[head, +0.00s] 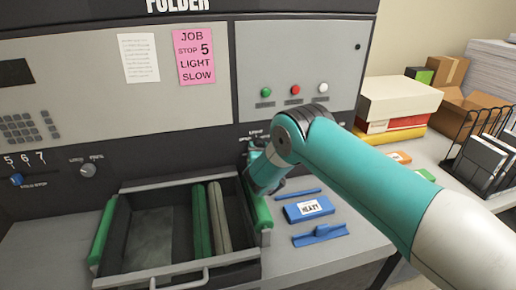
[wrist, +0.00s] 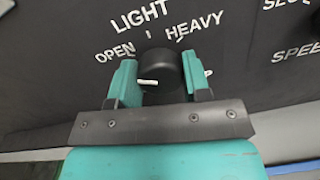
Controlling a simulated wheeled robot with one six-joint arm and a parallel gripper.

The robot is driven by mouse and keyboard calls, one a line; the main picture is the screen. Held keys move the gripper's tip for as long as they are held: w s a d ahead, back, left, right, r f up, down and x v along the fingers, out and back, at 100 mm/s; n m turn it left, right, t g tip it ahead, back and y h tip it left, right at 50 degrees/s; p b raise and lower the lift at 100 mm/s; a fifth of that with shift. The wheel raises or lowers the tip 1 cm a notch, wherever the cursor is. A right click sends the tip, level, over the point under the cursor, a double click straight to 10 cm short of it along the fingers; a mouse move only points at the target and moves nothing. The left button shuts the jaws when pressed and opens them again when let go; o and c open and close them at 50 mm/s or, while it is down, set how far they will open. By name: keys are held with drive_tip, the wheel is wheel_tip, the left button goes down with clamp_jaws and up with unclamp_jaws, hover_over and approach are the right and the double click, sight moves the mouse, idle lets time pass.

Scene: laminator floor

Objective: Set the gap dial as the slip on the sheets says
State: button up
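The gap dial (wrist: 163,70) is a black knob on the dark panel, with OPEN, LIGHT and HEAVY printed around it. Its white mark (wrist: 148,82) is at the knob's left side, below OPEN. In the head view my gripper (head: 262,172) is at the panel and my arm hides the dial. A pink slip (head: 194,57) on the machine reads JOB, STOP 5, LIGHT, SLOW. A white label (head: 311,207) on a blue block seems to read HEAVY.
A black tray (head: 115,245) with green and grey rollers stands left of my gripper. Blue pieces (head: 320,235) lie on the counter to its right. Another knob (head: 88,170) and a blue slider (head: 17,180) are at left. Boxes (head: 400,100) stand at right.

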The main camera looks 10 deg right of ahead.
drive_tip(key=shift+c, duration=0.9)
